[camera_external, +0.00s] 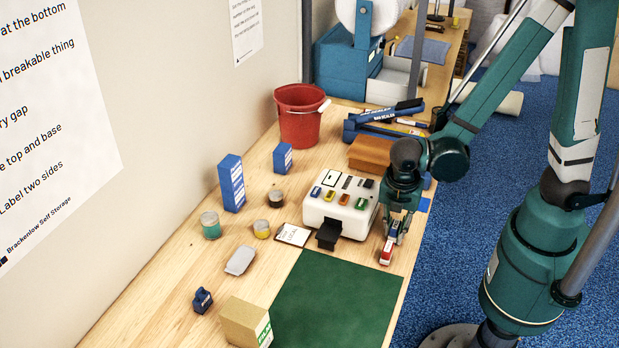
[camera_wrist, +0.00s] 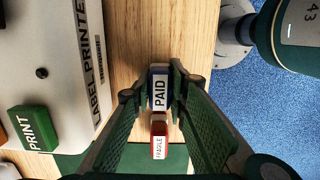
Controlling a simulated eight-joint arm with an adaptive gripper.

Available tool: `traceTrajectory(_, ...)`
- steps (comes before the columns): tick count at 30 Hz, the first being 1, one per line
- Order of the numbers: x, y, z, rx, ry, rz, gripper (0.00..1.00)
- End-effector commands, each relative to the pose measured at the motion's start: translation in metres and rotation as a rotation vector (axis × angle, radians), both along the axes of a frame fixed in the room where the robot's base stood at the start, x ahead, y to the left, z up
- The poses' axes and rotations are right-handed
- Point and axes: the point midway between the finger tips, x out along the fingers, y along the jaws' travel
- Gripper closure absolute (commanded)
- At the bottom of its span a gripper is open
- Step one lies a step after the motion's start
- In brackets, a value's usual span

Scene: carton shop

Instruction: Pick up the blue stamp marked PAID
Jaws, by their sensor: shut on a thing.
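The blue stamp marked PAID (camera_wrist: 159,92) is upright in the wrist view, between the fingertips of my gripper (camera_wrist: 160,86). My gripper is shut on it, with one finger at each side. In the external view my gripper (camera_external: 397,230) is low over the table's right edge, beside the label printer, and mostly hides the blue stamp. I cannot tell whether the stamp is clear of the table. A red stamp marked FRAGILE (camera_wrist: 159,142) is close to the blue one, and it also shows in the external view (camera_external: 387,253) just below my gripper.
The white label printer (camera_external: 341,207) with coloured buttons stands left of my gripper. A green mat (camera_external: 335,300) lies nearer the front. A brown box (camera_external: 370,153) and a blue rack (camera_external: 385,125) are behind. The table (camera_external: 290,235) ends just right of my gripper.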

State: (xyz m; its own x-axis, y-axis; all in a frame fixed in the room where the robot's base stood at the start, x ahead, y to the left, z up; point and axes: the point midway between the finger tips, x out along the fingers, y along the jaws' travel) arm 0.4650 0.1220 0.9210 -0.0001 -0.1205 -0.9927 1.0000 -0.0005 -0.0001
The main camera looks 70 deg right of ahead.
Motion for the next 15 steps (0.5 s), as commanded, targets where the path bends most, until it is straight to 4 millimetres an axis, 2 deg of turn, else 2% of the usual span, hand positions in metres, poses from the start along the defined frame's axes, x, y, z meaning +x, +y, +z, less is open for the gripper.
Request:
traceTrajectory(8, -0.001, 0.0, 0.021, 0.0, 0.0, 0.0, 0.96)
traceTrajectory(15, -0.001, 0.0, 0.048, 0.0, 0.0, 0.0, 0.96)
